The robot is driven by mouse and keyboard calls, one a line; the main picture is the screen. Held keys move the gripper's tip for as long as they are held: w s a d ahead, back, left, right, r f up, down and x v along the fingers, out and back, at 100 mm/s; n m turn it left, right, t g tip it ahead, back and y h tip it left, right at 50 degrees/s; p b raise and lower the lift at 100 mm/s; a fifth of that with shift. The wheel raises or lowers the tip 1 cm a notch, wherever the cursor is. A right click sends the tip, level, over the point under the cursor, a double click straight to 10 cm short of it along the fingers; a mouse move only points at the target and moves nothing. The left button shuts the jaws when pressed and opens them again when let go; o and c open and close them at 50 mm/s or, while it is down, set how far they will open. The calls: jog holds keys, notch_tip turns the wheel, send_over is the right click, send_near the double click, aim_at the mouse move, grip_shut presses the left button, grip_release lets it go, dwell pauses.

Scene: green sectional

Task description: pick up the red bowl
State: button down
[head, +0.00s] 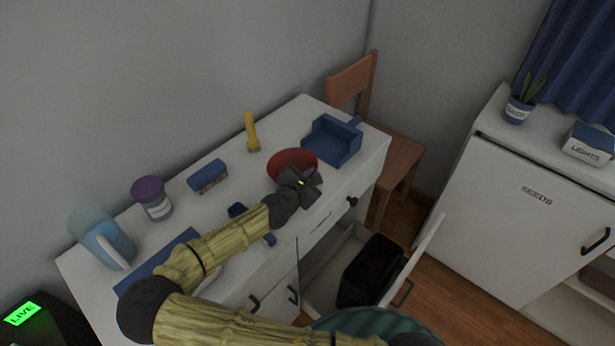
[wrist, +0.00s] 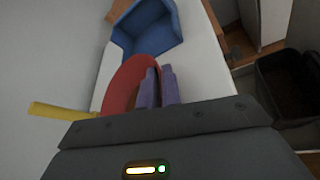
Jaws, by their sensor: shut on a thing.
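The red bowl (head: 291,159) is at the front part of the white dresser top, in the head view. My gripper (head: 308,181) is at its near right side and covers part of it. In the wrist view the bowl (wrist: 124,84) shows to the left of and between the purple fingers of my gripper (wrist: 158,86). The fingers are shut on the bowl's rim. The bowl looks tilted in the wrist view, and I cannot tell whether it touches the dresser top.
The white dresser (head: 92,290) also bears a blue dustpan (head: 333,141), a yellow flashlight-like object (head: 251,132), a blue brush (head: 207,177), a purple-lidded jar (head: 152,198) and a blue bottle (head: 103,238). A wooden chair (head: 352,82) stands behind.

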notch_tip(320, 180, up, 9)
jog(key=shift+f, duration=0.15)
jog(key=shift+w, duration=0.1)
dwell(0.6)
